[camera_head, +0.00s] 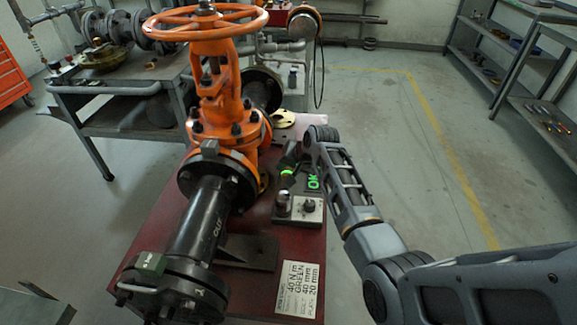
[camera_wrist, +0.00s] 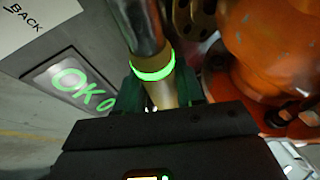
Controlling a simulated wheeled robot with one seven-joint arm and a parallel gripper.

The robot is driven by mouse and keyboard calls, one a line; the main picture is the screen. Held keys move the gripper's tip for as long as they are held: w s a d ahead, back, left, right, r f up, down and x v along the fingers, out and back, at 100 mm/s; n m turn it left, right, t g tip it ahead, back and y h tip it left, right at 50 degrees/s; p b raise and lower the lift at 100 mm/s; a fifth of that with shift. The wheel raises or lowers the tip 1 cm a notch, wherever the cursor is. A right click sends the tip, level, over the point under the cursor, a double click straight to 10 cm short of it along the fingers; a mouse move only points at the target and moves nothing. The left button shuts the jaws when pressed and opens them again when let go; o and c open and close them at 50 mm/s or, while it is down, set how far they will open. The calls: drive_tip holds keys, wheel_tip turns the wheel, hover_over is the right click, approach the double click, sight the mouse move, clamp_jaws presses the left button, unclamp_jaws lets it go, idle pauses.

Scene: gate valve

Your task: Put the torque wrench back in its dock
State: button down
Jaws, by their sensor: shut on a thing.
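The torque wrench (camera_wrist: 150,40) shows in the wrist view as a metal shaft with a lit green ring and a brass-coloured section below it. My gripper (camera_wrist: 157,93) is shut on that section, with a dark green finger on each side. In the head view my gripper (camera_head: 289,163) is right of the orange valve, and the wrench's green ring (camera_head: 287,172) glows just below it. Most of the wrench is hidden there. A panel showing a green "OK" (camera_head: 313,183) is close by; it also shows in the wrist view (camera_wrist: 80,80). I cannot tell which part is the dock.
The orange gate valve (camera_head: 222,105) with its handwheel and black pipe stands on a red base (camera_head: 150,210). A grey block (camera_head: 310,214) with two knob-like parts and a placard (camera_head: 296,289) are on the base. A white plate (camera_wrist: 30,25) reads "BACK".

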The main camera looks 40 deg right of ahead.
drive_tip(key=shift+r, duration=0.15)
drive_tip(key=c, duration=1)
unclamp_jaws()
drive_tip(key=o, duration=0.4)
drive_tip(key=shift+s+f, duration=0.1)
drive_tip(key=shift+f, duration=0.15)
drive_tip(key=v, duration=0.8)
drive_tip(key=shift+r, duration=0.1)
